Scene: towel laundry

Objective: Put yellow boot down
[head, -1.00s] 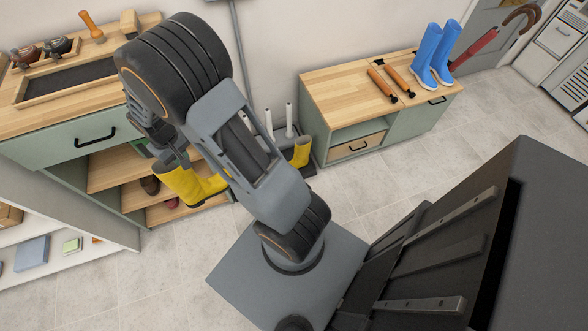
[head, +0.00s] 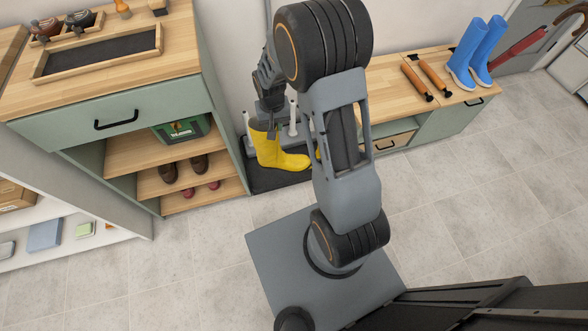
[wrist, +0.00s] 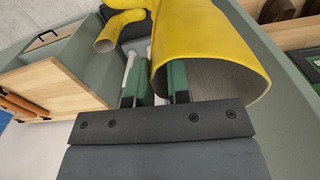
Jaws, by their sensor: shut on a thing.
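My gripper (head: 270,126) is shut on the top edge of a yellow boot (head: 280,152). In the wrist view my gripper's green-padded fingers (wrist: 160,82) pinch the shaft wall of this boot (wrist: 215,45), and its open top faces the camera. The boot is roughly upright with its toe to the right, over or on a dark tray (head: 268,182); I cannot tell whether its sole touches. A second yellow boot (wrist: 112,32) stands nearby in the wrist view; in the head view my arm hides most of it.
White upright pegs (head: 293,118) stand behind the held boot. A green shelf unit (head: 226,125) with shoes is close on the left. A low wooden-topped bench (head: 400,112) with blue boots (head: 474,52) stands to the right. The floor in front is clear.

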